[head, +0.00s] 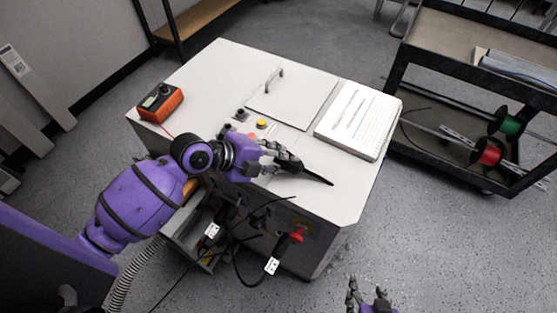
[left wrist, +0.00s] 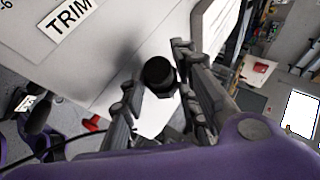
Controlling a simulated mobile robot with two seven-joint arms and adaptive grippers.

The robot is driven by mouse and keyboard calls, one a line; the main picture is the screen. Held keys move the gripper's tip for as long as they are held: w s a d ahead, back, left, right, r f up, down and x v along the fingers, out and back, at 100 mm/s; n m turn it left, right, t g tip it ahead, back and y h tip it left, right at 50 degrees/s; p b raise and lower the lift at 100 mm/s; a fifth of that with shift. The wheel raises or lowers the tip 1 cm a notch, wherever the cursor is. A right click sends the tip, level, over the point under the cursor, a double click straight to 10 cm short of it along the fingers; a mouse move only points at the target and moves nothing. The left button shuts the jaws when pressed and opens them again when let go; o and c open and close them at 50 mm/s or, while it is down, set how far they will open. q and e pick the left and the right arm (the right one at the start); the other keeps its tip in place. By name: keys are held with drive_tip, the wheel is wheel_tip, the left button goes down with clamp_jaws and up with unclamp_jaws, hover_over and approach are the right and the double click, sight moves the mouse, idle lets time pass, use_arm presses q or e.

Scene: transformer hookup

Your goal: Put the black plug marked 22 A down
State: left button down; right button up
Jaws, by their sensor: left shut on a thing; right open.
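My left gripper (head: 284,158) is above the front part of the white cabinet top (head: 225,85). It is shut on a black plug (head: 317,178), whose dark, slim end points right over the top. In the left wrist view the plug's round black end (left wrist: 158,72) shows between the fingers. No 22 A mark on it can be read. Whether it touches the cabinet top cannot be told. My right gripper (head: 368,298) is at the bottom edge, apart from the cabinet, open and only partly in view.
A red plug (head: 297,237) sits at the cabinet's front, with black cables and white tags (head: 272,266) nearby. A black cart (head: 470,95) is at right.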

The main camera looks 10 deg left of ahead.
use_arm(q)
drive_tip(key=shift+f, duration=0.15)
drive_tip(key=c, duration=1.6)
unclamp_jaws()
drive_tip(key=shift+f, duration=0.1)
drive_tip(key=shift+a+r, duration=0.1)
drive_tip(key=shift+r, duration=0.1)
drive_tip(key=b+v, duration=0.1)
drive_tip(key=v, duration=1)
drive_tip(key=shift+s+a+r, duration=0.2)
drive_tip(key=shift+s+r, duration=0.05)
drive_tip(key=shift+s, duration=0.05)
